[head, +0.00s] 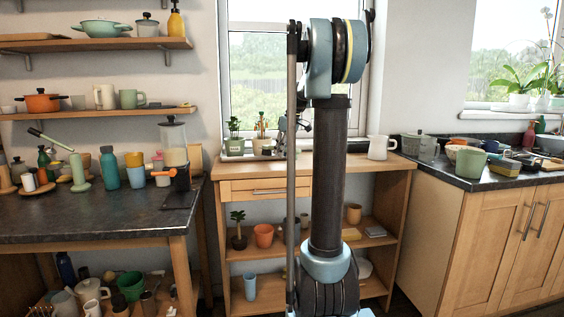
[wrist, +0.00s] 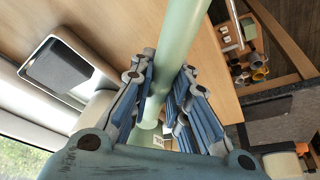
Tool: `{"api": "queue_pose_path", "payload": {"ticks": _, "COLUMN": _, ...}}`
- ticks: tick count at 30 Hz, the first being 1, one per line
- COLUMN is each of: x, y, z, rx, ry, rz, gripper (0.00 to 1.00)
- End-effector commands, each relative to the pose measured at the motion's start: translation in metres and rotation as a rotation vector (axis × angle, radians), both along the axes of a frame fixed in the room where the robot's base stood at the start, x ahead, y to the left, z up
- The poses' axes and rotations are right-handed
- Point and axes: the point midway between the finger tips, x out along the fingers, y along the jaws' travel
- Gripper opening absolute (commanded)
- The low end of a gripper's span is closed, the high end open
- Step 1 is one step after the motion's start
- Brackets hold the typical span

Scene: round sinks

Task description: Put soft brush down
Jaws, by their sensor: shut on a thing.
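In the wrist view a smooth pale green handle (wrist: 178,42), which I take to be the soft brush, runs between the fingers of my gripper (wrist: 167,72). The fingers with blue ribbed pads are shut on it. The handle slants from the top edge down between the fingers, and its upper part leaves the picture. A rounded pale green end shows low between the fingers. The bristles cannot be made out. In the head view my gripper (head: 283,132) is mostly hidden behind my arm, near the wooden table (head: 240,172) under the window. The held brush cannot be made out there.
Potted plants (head: 234,146) stand on the wooden table's left, a white jug (head: 381,147) on its right. A crowded dark counter (head: 120,222) is at left, with a slanted pale green utensil (head: 50,139). A sink counter (head: 455,178) is at right.

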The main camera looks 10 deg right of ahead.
Motion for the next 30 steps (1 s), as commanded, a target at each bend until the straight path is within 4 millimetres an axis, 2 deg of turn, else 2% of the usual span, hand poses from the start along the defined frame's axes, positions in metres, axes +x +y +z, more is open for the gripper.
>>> {"api": "queue_pose_path", "payload": {"ticks": 9, "x": 0.000, "y": 0.000, "z": -0.037, "rx": 0.000, "ry": 0.000, "rz": 0.000, "gripper": 0.00}}
{"api": "queue_pose_path", "payload": {"ticks": 20, "x": 0.000, "y": -0.001, "z": -0.041, "rx": 0.000, "ry": 0.000, "rz": -0.001, "gripper": 0.00}}
{"api": "queue_pose_path", "payload": {"ticks": 21, "x": 0.000, "y": -0.001, "z": -0.040, "rx": 0.000, "ry": 0.000, "rz": -0.001, "gripper": 0.25}}
{"api": "queue_pose_path", "payload": {"ticks": 23, "x": 0.000, "y": -0.001, "z": -0.040, "rx": 0.000, "ry": 0.000, "rz": -0.001, "gripper": 0.36}}
{"api": "queue_pose_path", "payload": {"ticks": 30, "x": 0.000, "y": -0.002, "z": -0.040, "rx": 0.000, "ry": 0.000, "rz": -0.002, "gripper": 0.36}}
